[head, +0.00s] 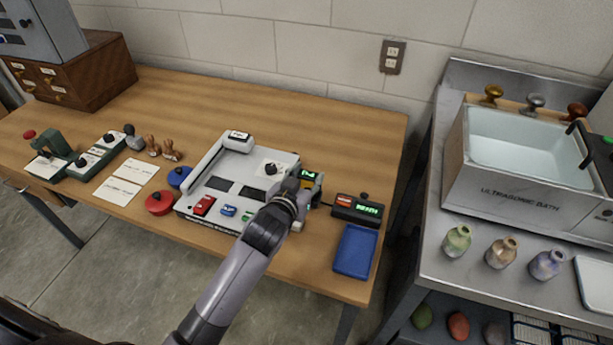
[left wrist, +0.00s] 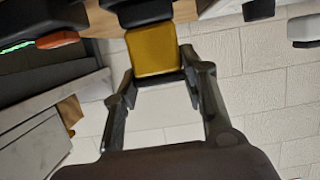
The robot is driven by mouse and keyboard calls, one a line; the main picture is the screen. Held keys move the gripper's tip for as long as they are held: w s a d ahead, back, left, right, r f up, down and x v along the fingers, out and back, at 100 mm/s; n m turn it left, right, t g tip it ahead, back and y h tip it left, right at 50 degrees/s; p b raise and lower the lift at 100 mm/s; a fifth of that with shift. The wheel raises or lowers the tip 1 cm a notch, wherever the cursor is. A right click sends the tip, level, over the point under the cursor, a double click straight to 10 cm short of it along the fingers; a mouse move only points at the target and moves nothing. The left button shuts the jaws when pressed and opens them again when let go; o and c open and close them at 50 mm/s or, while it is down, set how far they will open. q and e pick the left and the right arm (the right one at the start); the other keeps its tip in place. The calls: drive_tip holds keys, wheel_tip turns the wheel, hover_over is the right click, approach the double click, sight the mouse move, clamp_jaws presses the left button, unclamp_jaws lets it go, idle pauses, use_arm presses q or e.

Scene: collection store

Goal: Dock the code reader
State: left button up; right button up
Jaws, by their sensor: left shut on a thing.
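My left gripper (head: 304,186) is over the right part of the table, beside the right edge of a grey-white machine (head: 221,205). It is shut on a yellow and black thing, which seems to be the code reader; its yellow face (left wrist: 155,52) shows between the fingers (left wrist: 158,80) in the left wrist view. In the head view the gripper hides most of it. A black box (head: 345,213) with a green display and an orange button stands just right of the gripper. I cannot tell which part is the dock. My right gripper is not in view.
A blue tray (head: 355,252) lies in front of the black box. Red and blue round pads (head: 160,203), cards and stamps lie on the left. A steel bench with an ultrasonic bath (head: 520,190) and several bottles stands right.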

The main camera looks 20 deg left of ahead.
use_arm(q)
drive_tip(key=shift+f+b, duration=0.3)
drive_tip(key=shift+f, duration=0.25)
drive_tip(key=o, duration=0.6)
drive_tip(key=shift+o, duration=0.2)
drive_tip(key=shift+p+v, duration=0.75)
drive_tip(key=shift+v, duration=0.1)
drive_tip(key=shift+p+v, duration=1.2)
drive_tip(key=shift+v, duration=0.85)
drive_tip(key=p, duration=0.3)
approach(306, 181)
drive_tip(key=shift+s+r, duration=0.15)
drive_tip(key=shift+s, duration=0.25)
